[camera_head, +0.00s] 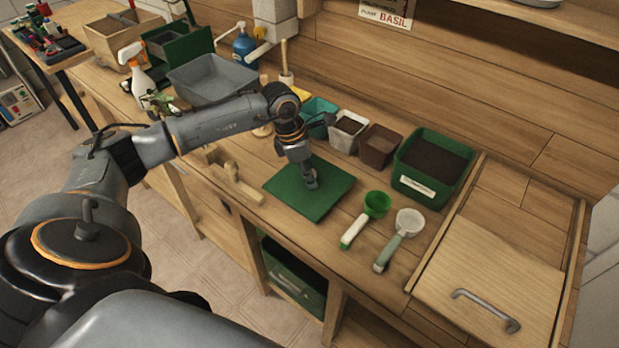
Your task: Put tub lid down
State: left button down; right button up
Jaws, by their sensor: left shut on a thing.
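The tub lid (330,200) is a flat, dark green square in the middle of the bench. My left gripper (311,183) points down onto its top and is shut on it near the middle. The lid lies level, at or very close to the bench top; I cannot tell whether it touches. The fingers hide a small part of the lid. A green tub (399,182) with dark soil and a white label stands uncovered to the right. My right gripper is not in view.
Two scoops, one green (376,204) and one pale (409,222), lie right of the lid. Small pots, teal (318,105), white (346,140) and brown (379,148), stand behind it. A wooden hatch (490,280) with a handle is at right. A grey basin (212,78) stands at back left.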

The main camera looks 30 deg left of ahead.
pick_arm(q)
notch_tip(320, 180, down, 2)
jog(key=shift+f+p, duration=0.15)
jog(key=shift+p, duration=0.55)
jog(key=shift+f, duration=0.35)
jog(key=shift+f, duration=0.25)
jog(key=c, duration=1)
grip_release()
